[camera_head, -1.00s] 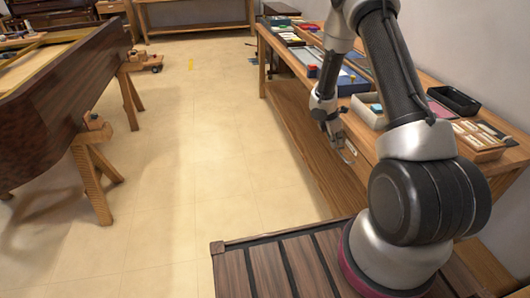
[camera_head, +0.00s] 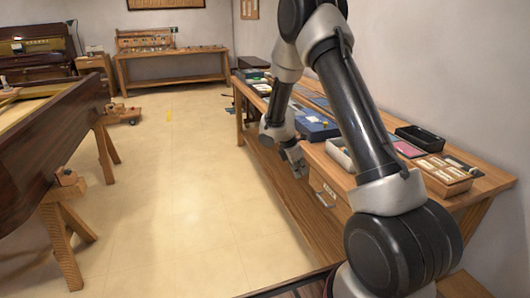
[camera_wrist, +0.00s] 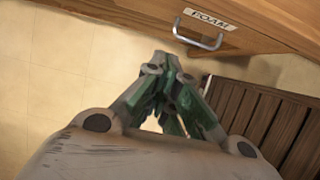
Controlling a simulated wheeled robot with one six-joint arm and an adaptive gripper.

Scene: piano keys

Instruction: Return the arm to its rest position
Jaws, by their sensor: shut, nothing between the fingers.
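My gripper (camera_head: 298,168) hangs at the end of my bent arm (camera_head: 350,110), in front of the left edge of the long workbench (camera_head: 262,143). In the wrist view my gripper (camera_wrist: 168,92) is shut, with its green-lined fingers together and nothing between them. It points down over the tan floor (camera_wrist: 60,70) and touches nothing that I can see. A drawer front with a metal handle (camera_wrist: 198,40) and a label (camera_wrist: 210,19) lies just beyond the fingers.
The workbench carries a blue box (camera_head: 316,126), a black tray (camera_head: 420,139) and a wooden tray of parts (camera_head: 444,176). A dark piano case (camera_head: 50,150) stands on wooden trestles (camera_head: 66,230) at the left. The floor between (camera_head: 180,200) is clear. Another bench (camera_head: 170,54) stands at the back.

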